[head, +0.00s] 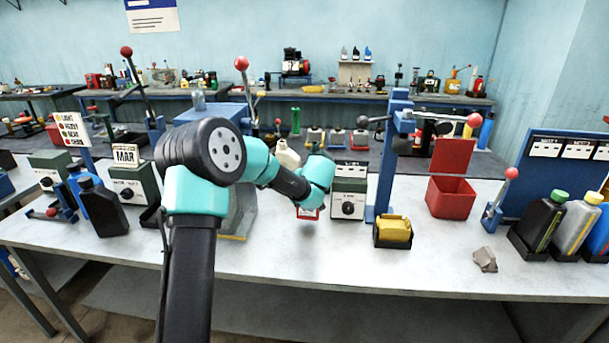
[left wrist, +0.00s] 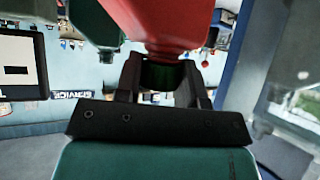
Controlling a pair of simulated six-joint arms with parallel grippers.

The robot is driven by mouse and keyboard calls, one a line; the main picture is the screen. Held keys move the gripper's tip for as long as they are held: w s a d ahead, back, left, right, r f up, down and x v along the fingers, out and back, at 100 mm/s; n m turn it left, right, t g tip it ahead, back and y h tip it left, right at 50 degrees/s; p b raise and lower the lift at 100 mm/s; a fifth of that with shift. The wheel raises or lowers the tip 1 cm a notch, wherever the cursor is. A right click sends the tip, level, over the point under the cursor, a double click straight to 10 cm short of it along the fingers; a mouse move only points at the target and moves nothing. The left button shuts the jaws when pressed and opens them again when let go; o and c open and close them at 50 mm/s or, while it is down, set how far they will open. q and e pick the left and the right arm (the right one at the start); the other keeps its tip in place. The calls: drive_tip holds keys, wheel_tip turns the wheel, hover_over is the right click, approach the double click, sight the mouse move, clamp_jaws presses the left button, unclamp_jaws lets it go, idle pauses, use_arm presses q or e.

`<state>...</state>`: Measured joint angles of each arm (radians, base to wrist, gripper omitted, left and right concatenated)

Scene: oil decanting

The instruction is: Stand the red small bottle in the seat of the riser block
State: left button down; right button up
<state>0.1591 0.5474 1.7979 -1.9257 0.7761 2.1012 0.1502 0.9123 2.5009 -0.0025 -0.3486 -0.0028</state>
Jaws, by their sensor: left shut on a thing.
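My left gripper (left wrist: 163,78) is shut on the red small bottle (left wrist: 165,22) in the left wrist view. The fingers are around its narrow dark green end, and the wide red body fills the top middle. In the head view my left arm reaches over the table, and its wrist hides the fingers. A small red and white patch (head: 308,213) shows just below the wrist; I cannot tell whether it is the bottle. I cannot pick out the riser block or its seat for certain. My right gripper is not in view.
Further right are a yellow item in a black tray (head: 393,243), an open red box (head: 452,200) and a rock (head: 485,259). The table's front middle (head: 310,265) is clear.

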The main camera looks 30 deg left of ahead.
use_arm(q)
drive_tip(key=s+d+r, duration=0.1)
drive_tip(key=s+d, duration=0.4)
drive_tip(key=s, duration=0.3)
drive_tip(key=shift+s, duration=0.25)
drive_tip(key=shift+d, duration=0.1)
drive_tip(key=shift+d+r, duration=0.1)
